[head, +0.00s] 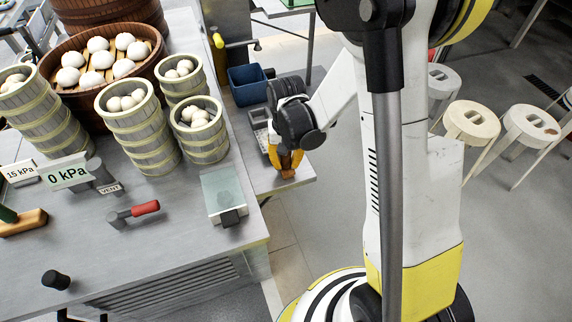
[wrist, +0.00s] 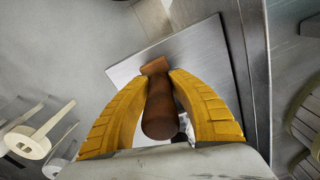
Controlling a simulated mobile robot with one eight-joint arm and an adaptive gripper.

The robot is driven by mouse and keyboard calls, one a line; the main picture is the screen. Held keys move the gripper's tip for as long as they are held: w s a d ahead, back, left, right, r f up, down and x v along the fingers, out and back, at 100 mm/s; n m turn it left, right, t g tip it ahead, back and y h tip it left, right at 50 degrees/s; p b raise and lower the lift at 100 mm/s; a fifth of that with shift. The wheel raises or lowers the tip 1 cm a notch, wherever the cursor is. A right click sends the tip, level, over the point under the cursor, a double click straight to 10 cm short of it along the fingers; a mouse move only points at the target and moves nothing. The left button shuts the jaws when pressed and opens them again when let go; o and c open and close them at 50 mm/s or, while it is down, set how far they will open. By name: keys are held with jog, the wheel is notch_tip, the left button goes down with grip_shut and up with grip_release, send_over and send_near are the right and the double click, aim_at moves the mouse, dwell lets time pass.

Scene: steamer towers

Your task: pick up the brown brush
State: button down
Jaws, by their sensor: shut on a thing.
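The brown brush (wrist: 160,105) is between the two yellow fingers of my gripper (wrist: 160,88) in the wrist view. Its rounded end is toward the camera and its far end is over a grey metal surface. The fingers are shut on the brush. I cannot tell whether the brush still touches the table.
Steamer towers (head: 137,130) with white buns stand on the large metal counter (head: 150,225) at left. A blue bin (head: 247,86) and a metal tray (head: 259,125) are behind my gripper. White stools (head: 471,123) stand at right. The floor (head: 315,215) before the side table is clear.

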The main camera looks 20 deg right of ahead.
jog(key=shift+r, duration=0.1)
notch_tip(320, 180, up, 5)
jog(key=shift+f+p, duration=0.2)
jog(key=shift+p, duration=1.05)
jog(key=s+d+r+p, duration=0.3)
jog(key=s+d+r, duration=0.3)
jog(key=s+d, duration=0.2)
jog(key=shift+s, duration=0.2)
jog(key=shift+r, duration=0.1)
